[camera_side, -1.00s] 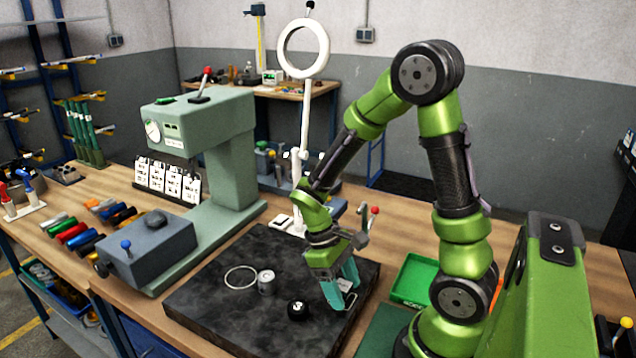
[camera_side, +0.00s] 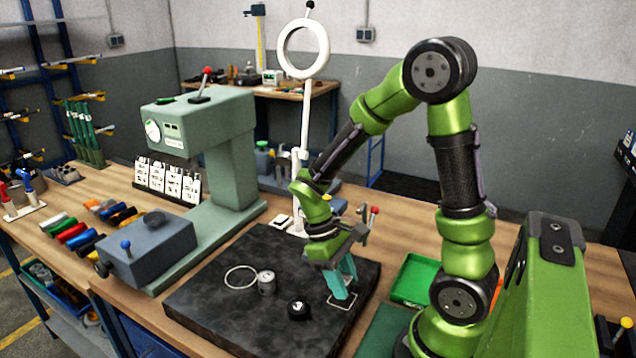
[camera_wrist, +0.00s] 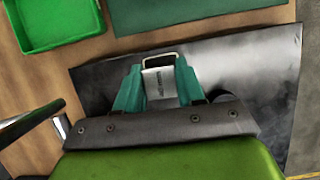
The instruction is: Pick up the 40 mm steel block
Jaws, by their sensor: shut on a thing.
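The steel block (camera_wrist: 160,84) is a pale metal piece with dark markings. In the wrist view it sits between the two teal fingers of my gripper (camera_wrist: 158,90), which is shut on it. In the side view my gripper (camera_side: 343,284) points down at the right part of the dark surface plate (camera_side: 225,290), and its fingers mostly hide the block. A thin pale square outline (camera_side: 340,305) lies on the plate around the fingertips. I cannot tell whether the block still touches the plate.
A small black round item (camera_side: 299,309) and a grey cylinder (camera_side: 266,283) stand left of my gripper. A white ring (camera_side: 240,277) lies beside the cylinder. A green tray (camera_side: 413,280) is to the right. A green bench machine (camera_side: 205,130) and a ring lamp (camera_side: 303,50) stand behind.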

